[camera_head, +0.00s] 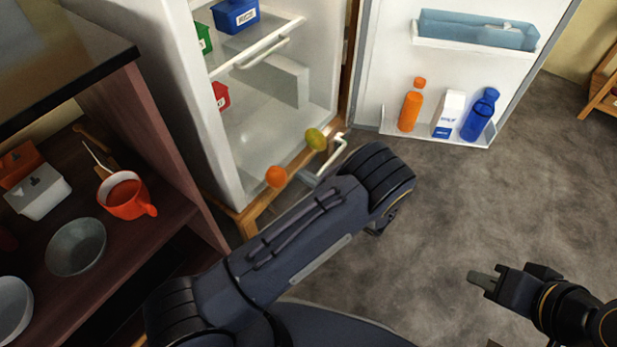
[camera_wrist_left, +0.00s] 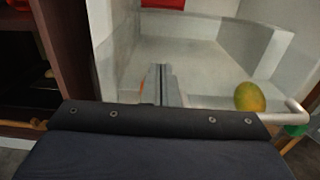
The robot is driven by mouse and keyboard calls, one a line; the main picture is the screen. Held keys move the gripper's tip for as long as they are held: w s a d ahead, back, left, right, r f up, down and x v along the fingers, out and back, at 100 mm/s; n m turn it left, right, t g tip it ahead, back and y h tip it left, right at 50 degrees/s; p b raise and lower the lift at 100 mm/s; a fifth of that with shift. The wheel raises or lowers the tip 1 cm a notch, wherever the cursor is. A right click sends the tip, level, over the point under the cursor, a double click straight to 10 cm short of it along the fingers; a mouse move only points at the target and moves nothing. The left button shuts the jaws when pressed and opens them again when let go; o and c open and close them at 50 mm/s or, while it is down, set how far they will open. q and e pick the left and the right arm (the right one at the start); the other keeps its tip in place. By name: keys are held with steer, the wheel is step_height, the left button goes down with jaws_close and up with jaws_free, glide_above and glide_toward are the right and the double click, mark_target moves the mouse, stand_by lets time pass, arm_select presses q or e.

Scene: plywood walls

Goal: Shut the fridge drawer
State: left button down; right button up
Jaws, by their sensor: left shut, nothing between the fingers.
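The fridge drawer is low in the fridge (camera_head: 225,150), whose door stands open. Its white handle (camera_head: 341,148) juts out past the fridge's front edge, so the drawer looks pulled out. An orange (camera_head: 276,176) and a green-yellow mango (camera_head: 316,138) lie by the drawer front. In the left wrist view the handle (camera_wrist_left: 296,112) is right of the mango (camera_wrist_left: 249,97). My left gripper (camera_wrist_left: 160,85) is shut and empty, pointing toward the fridge's lower interior; in the head view my arm hides it. My right gripper (camera_head: 480,280) is over the floor, seen edge-on.
The open fridge door (camera_head: 400,60) holds bottles and a carton (camera_head: 449,113) on its shelf. Left of the fridge, a dark cabinet (camera_head: 150,110) holds a red mug (camera_head: 126,195) and bowls.

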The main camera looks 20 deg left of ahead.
arm_select(q)
steer(key=x, duration=2.6)
steer(key=shift+a+b, duration=0.2)
steer(key=shift+b, duration=0.1)
arm_select(e)
steer(key=shift+s+d+f, duration=0.1)
steer(key=shift+f, duration=0.15)
arm_select(q)
steer(key=shift+w+r, duration=0.1)
